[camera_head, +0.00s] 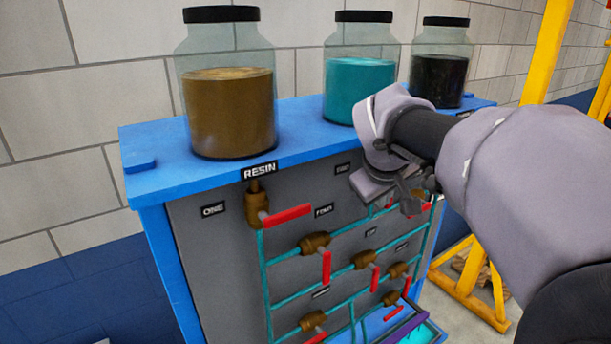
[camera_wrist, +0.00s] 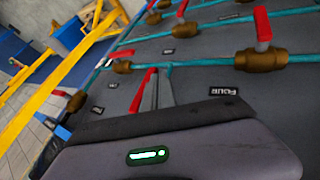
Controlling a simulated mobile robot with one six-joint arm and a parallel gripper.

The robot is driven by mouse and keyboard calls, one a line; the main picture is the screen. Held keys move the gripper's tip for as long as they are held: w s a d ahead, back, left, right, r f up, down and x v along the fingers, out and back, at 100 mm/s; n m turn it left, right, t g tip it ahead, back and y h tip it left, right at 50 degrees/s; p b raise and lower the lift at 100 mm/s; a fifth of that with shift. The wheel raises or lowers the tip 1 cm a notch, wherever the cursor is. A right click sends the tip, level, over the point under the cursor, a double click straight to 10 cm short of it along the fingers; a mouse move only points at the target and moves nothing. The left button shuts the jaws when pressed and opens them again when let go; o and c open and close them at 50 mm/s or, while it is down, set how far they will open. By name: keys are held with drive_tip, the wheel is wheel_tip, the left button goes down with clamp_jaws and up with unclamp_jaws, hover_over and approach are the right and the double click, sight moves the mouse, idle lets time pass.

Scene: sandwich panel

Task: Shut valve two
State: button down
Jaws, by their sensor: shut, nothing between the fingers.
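The panel carries several brass valves with red lever handles on teal pipes. A small label near the top middle (camera_head: 343,168) is too blurred to read surely; I cannot tell for certain which valve is two. A red handle (camera_head: 425,208) shows just right of my gripper (camera_head: 410,203), its valve body hidden behind the gripper. My gripper is shut and empty, close in front of the panel's upper right. In the wrist view, a tilted red handle (camera_wrist: 141,92) stands beside my fingers (camera_wrist: 157,93); contact is unclear. The valve labelled ONE (camera_head: 257,204) has its handle pointing right.
Jars of brown resin (camera_head: 232,115), teal liquid (camera_head: 355,88) and black liquid (camera_head: 440,75) stand on the blue cabinet top (camera_head: 300,125). Lower valves include one with a hanging handle (camera_head: 326,268). The label FOUR (camera_wrist: 224,91) shows in the wrist view. A yellow frame (camera_head: 470,290) stands right.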

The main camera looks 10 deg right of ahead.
drive_tip(key=shift+f+b, duration=0.2)
drive_tip(key=shift+b, duration=0.45)
